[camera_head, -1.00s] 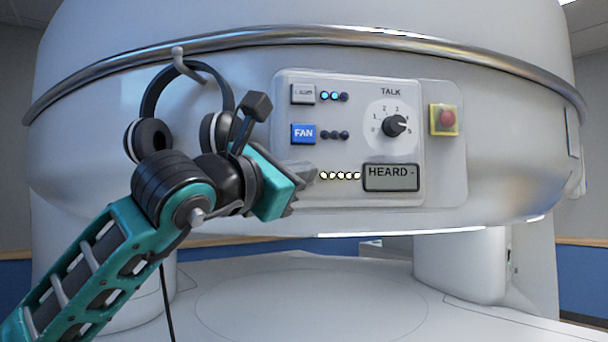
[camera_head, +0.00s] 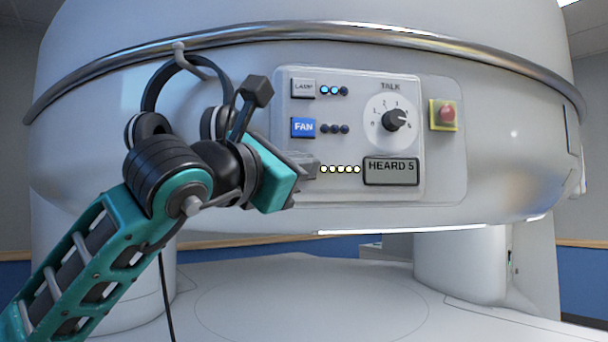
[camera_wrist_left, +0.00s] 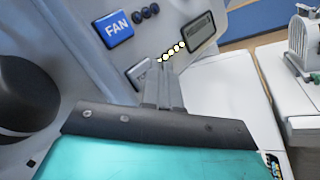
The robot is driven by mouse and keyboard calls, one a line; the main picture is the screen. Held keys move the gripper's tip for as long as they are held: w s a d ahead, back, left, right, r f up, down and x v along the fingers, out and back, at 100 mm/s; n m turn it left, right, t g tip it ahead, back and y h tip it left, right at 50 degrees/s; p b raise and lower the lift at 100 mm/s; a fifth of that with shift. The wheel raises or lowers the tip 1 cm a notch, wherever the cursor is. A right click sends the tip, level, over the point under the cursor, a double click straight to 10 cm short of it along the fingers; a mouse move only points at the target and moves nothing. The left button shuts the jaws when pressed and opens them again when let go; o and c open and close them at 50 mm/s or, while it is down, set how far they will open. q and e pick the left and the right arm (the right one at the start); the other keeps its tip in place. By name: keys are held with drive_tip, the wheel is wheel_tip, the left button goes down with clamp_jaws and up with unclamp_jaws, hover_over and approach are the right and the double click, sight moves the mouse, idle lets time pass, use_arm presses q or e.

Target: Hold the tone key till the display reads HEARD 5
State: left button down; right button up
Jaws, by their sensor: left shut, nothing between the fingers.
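The display (camera_head: 391,172) on the control panel reads HEARD 5, and a row of several lit yellow-white lamps (camera_head: 340,169) is left of it. My left gripper (camera_head: 312,171) is shut and empty at the panel's lower left, below the blue FAN key (camera_head: 303,128). In the left wrist view its fingertips (camera_wrist_left: 165,68) are at the right side of the pale tone key (camera_wrist_left: 138,72), whose label is partly covered. I cannot tell whether they touch or press it. In the head view the gripper hides the key. My right gripper is not in view.
A LAMP key (camera_head: 303,88), a TALK dial (camera_head: 395,121) and a red button on yellow (camera_head: 446,115) share the panel area. Headphones (camera_head: 150,132) hang from a hook just left, behind my arm. The white table (camera_head: 310,300) below is clear.

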use_arm(q)
drive_tip(key=s+b, duration=0.2)
drive_tip(key=s, duration=0.1)
drive_tip(key=s+d+b, duration=0.1)
drive_tip(key=s, duration=0.1)
idle(0.5)
idle(0.8)
